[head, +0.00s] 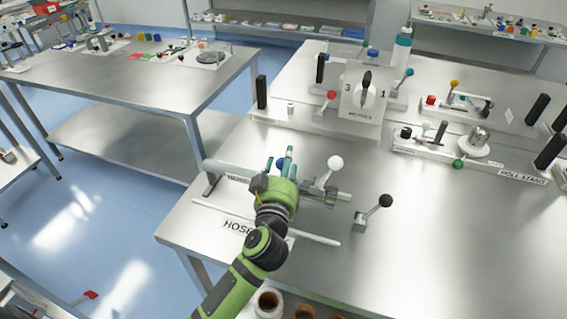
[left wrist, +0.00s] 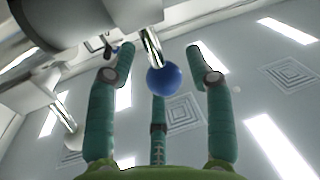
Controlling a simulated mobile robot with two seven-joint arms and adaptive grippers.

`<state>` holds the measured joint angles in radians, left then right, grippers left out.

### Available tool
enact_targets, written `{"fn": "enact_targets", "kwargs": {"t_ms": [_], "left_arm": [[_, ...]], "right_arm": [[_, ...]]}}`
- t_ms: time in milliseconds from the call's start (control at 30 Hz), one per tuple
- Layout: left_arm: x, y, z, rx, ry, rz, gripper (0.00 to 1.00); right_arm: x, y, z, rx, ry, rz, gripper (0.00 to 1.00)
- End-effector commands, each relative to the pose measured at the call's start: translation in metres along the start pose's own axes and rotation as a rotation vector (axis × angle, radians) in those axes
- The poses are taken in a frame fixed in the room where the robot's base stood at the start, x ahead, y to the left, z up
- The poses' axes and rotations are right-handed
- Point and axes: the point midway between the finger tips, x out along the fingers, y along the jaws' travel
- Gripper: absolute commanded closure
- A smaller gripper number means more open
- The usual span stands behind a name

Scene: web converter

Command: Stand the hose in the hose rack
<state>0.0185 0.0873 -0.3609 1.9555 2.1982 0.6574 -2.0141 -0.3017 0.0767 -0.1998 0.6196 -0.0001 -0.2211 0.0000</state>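A label reading "HOSE" (head: 238,226), its end hidden by my arm, lies on the near table. A thin pale bar (head: 318,237) runs along it; I cannot tell whether it is the hose or an edge of the rack. My green left gripper (head: 284,165) is above the table, among the metal fittings behind the label. A blue ball knob (head: 280,163) is at its fingers. In the left wrist view the fingers (left wrist: 155,72) are spread, and the blue ball (left wrist: 164,80) on a shiny rod lies between them, without clear contact. My right gripper is out of view.
A white ball lever (head: 335,162) stands right of my gripper, and a black ball lever (head: 385,201) farther right. A dial panel (head: 364,97) stands behind. Open pots (head: 268,302) sit below the front edge. The table's right front is clear.

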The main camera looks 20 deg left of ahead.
Motion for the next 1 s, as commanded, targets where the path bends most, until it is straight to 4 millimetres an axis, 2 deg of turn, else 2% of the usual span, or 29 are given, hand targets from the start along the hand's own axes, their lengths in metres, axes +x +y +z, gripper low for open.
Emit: {"fn": "enact_targets", "kwargs": {"t_ms": [167,233,700,833,1000], "left_arm": [[-0.001,0.001,-0.003,-0.002,0.0,0.0,0.47],[-0.009,0.0,-0.001,0.001,-0.001,0.0,0.47],[-0.102,0.0,0.0,0.001,-0.002,0.001,0.47],[-0.115,0.0,-0.001,0.0,-0.001,0.0,0.47],[-0.121,0.0,-0.002,-0.001,0.0,0.0,0.47]], "right_arm": [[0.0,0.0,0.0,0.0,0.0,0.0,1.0],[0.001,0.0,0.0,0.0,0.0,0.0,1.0],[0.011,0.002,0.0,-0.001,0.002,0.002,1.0],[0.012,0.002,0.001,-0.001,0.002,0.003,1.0],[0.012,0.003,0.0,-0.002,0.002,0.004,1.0]]}}
